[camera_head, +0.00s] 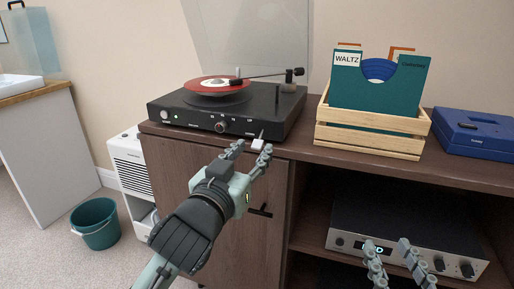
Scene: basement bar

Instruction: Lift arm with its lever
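A black record player (190,117) stands on the dark wooden cabinet, its clear lid raised. A small thin dark stick, perhaps the lever (261,134), shows at the player's front right. My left gripper (252,150) is open just in front of the player, fingertips near a small white piece (257,144) whose nature I cannot tell. My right gripper (387,246) is open, low before the cabinet's shelf.
A wooden crate (368,143) with record sleeves stands right of the player, and a blue case (475,133) lies at far right. A silver amplifier (400,256) sits on the shelf behind my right gripper. A teal bin (96,232) stands on the floor left.

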